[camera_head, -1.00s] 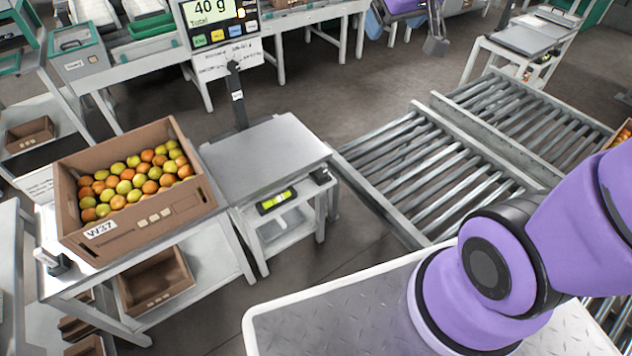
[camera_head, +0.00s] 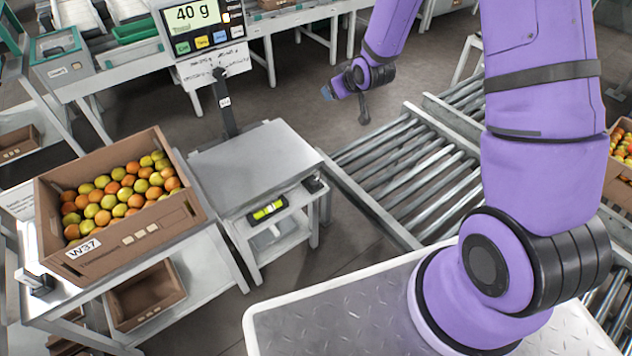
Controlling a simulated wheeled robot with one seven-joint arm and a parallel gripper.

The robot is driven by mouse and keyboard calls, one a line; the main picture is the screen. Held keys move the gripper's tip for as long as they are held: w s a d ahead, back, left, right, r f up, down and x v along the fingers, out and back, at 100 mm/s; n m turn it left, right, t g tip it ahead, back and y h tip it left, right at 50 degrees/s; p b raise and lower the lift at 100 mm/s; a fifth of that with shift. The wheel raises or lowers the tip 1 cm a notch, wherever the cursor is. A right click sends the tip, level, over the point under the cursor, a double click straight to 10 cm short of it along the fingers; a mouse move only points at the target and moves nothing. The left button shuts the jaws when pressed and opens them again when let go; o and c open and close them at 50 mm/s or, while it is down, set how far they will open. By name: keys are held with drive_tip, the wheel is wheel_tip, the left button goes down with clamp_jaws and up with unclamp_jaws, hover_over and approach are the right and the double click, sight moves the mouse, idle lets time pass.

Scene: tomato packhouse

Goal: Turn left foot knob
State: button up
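The bench scale has a grey square platform (camera_head: 255,160) on a low white stand (camera_head: 285,238). Its display (camera_head: 197,18) on a dark post reads 40 g. A yellow-green bubble level (camera_head: 268,209) sits at the front below the platform. A small dark part (camera_head: 315,185) shows at the right front corner of the stand. I cannot make out a left foot knob. My gripper (camera_head: 362,114) hangs in the air behind and right of the scale, apart from it. It is small and dark here, and its fingers cannot be told apart.
A cardboard crate (camera_head: 150,232) of orange and yellow-green tomatoes, marked W37, stands on a table close left of the scale. A roller conveyor (camera_head: 400,170) runs on the right. Another crate (camera_head: 618,180) is at the right edge. Open floor lies behind the scale.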

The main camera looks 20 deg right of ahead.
wheel_tip(320, 180, down, 17)
drive_tip(key=a+t+y, duration=0.1)
drive_tip(key=a+y, duration=0.1)
drive_tip(key=t, duration=0.2)
approach(316, 181)
drive_tip(key=shift+y, duration=0.4)
drive_tip(key=x, duration=1)
drive_tip(key=shift+d+f, duration=0.1)
drive_tip(key=shift+d, duration=0.1)
drive_tip(key=c, duration=0.9)
